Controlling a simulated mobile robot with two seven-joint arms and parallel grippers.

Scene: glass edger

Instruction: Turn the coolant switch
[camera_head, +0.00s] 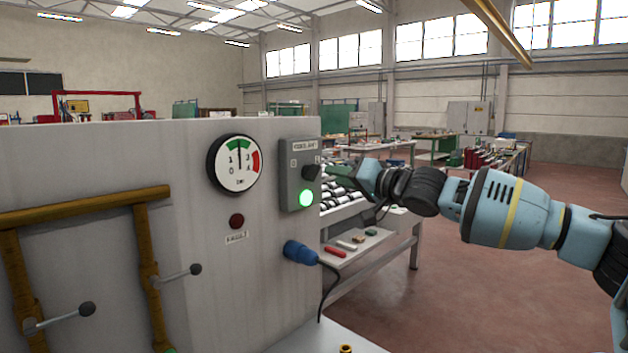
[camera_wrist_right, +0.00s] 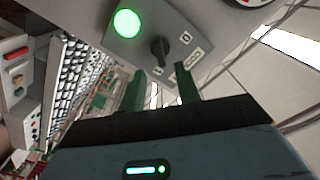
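The coolant switch is a black rotary knob (camera_head: 311,172) on a small grey box (camera_head: 286,185) on the side of the grey machine panel. A lit green lamp (camera_head: 306,197) sits below the knob. In the right wrist view the knob (camera_wrist_right: 160,50) stands just ahead of my fingertips, with the green lamp (camera_wrist_right: 127,23) at its upper left. My right gripper (camera_head: 332,176) is just right of the knob. Its two dark green fingers (camera_wrist_right: 164,88) are apart with nothing between them, and appear short of the knob. My left gripper is not in view.
A round pressure gauge (camera_head: 236,165), a dark red fault lamp (camera_head: 237,221) and a blue plug (camera_head: 300,252) with a cable are close by on the panel. Brown pipes with lever handles (camera_head: 62,318) are at left. A workbench (camera_head: 375,250) with small items stands behind.

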